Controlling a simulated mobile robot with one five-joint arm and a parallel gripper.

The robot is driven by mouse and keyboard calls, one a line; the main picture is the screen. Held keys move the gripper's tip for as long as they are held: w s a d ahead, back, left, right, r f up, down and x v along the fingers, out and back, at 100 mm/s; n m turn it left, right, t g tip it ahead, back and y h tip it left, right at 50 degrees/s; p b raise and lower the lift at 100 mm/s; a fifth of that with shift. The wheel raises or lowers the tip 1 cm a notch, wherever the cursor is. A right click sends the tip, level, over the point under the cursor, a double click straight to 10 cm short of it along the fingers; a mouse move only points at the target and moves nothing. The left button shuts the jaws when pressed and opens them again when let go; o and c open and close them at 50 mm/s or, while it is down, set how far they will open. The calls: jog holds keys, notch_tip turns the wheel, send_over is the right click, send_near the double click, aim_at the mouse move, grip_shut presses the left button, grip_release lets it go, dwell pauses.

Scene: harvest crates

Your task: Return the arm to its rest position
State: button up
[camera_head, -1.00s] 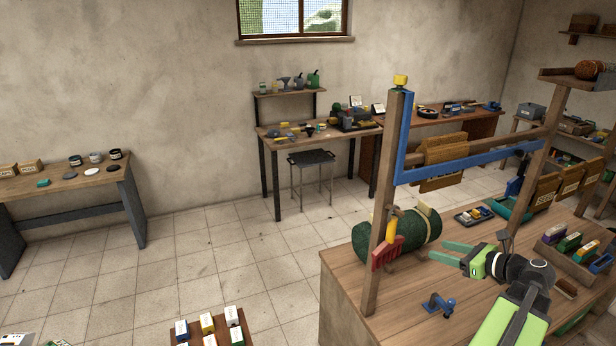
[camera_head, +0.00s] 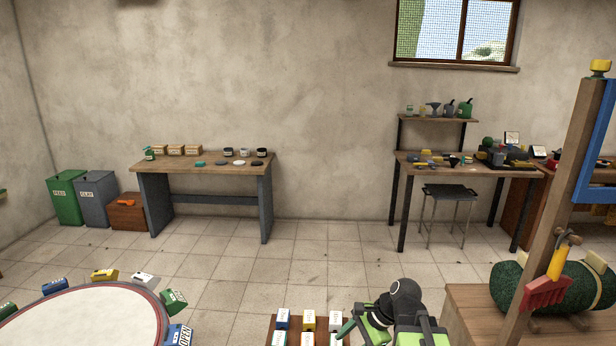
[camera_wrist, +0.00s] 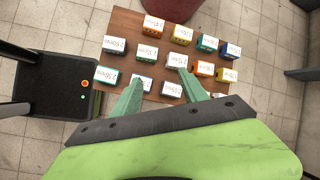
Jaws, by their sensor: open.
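My arm shows at the bottom of the head view, folded low and partly cut off by the frame. My gripper (camera_head: 346,328) is seen there from behind, beside a wooden board with small labelled boxes. In the wrist view my gripper (camera_wrist: 158,80) has its two green fingers apart with nothing held between them. The fingers point over the brown board (camera_wrist: 125,28), which carries several small coloured boxes with white labels (camera_wrist: 180,33). I cannot tell whether the fingertips touch any box.
A round white-topped table (camera_head: 85,325) with coloured blocks around its rim stands at lower left. A workbench (camera_head: 465,300) with a green roll and a wooden post is at right. A bench (camera_head: 205,170) stands by the wall.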

notch_tip(320, 180, down, 5)
jog(key=s+a+n+g+h+b, duration=0.1)
jog(key=s+n+h, duration=0.15)
jog(key=n, duration=0.35)
jog(key=d+n+h, duration=0.3)
jog(key=d+n, duration=0.3)
jog(key=n, duration=0.1)
jog(key=shift+s+d, duration=0.2)
jog(key=shift+s, duration=0.2)
jog(key=shift+f+h, duration=0.1)
jog(key=shift+h, duration=0.15)
dwell(0.9)
